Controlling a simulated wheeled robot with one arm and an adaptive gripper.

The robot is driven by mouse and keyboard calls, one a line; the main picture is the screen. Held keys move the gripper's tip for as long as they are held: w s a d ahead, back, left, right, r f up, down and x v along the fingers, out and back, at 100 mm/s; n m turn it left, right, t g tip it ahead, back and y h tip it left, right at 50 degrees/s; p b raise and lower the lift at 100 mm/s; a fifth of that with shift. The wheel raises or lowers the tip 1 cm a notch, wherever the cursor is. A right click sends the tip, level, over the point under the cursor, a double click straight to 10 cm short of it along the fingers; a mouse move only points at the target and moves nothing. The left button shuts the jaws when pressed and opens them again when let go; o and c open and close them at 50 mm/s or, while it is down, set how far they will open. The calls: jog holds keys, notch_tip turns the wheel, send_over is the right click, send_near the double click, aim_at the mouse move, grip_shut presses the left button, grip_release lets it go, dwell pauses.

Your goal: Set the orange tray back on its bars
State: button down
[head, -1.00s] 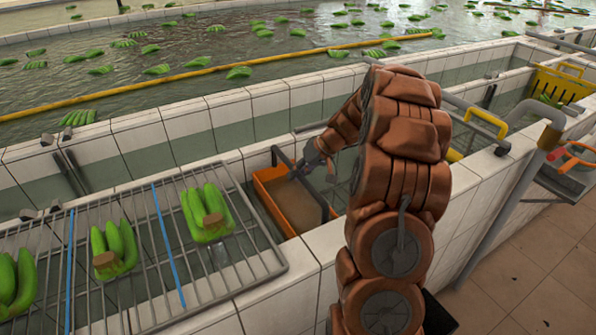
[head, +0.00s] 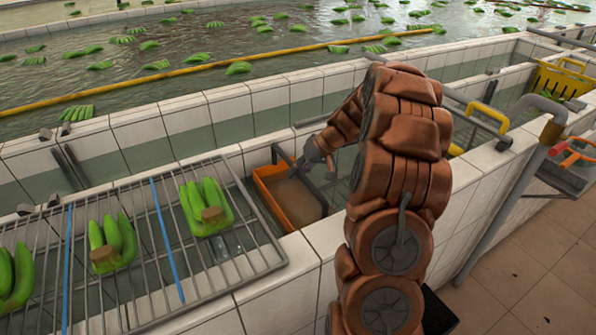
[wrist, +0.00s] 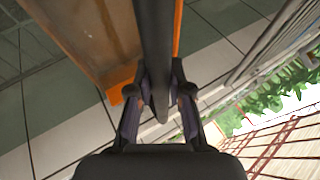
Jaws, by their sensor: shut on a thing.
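The orange tray (head: 263,205) sits low in the tiled trough, right of the wire rack, with brownish contents or floor inside it. A dark bar, which looks like its handle, runs over it. My gripper (head: 309,158) is above the tray's far right side. In the wrist view my gripper (wrist: 160,95) is shut on the dark bar (wrist: 155,45), with an orange tray edge (wrist: 122,85) beyond it. The fingertips are partly hidden in the head view. I cannot tell which bars support the tray or whether it touches them.
A wire rack (head: 225,270) with several green banana bunches (head: 207,205) lies at the left. White tiled walls (head: 290,270) edge the trough. A yellow crate (head: 560,80) and a grey pipe with a yellow handle (head: 488,117) stand at right. Open water lies behind.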

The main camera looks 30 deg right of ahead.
jog(key=shift+f, duration=0.2)
jog(key=c, duration=1)
grip_release()
jog(key=v, duration=1.2)
jog(key=s+a+r+n+g, duration=0.15)
jog(key=s+a, duration=0.35)
jog(key=a, duration=0.6)
jog(key=s+a+r+n+g, duration=0.1)
jog(key=s+a+g, duration=0.3)
jog(key=a, duration=0.7)
jog(key=s+a+f+h, duration=0.1)
jog(key=s+a, duration=0.1)
jog(key=s, duration=0.6)
jog(key=s+a+f+g+h, duration=0.1)
jog(key=s+a+h, duration=0.1)
jog(key=s, duration=0.6)
jog(key=s+a+f+h, duration=0.2)
jog(key=s+a, duration=0.1)
jog(key=s, duration=0.5)
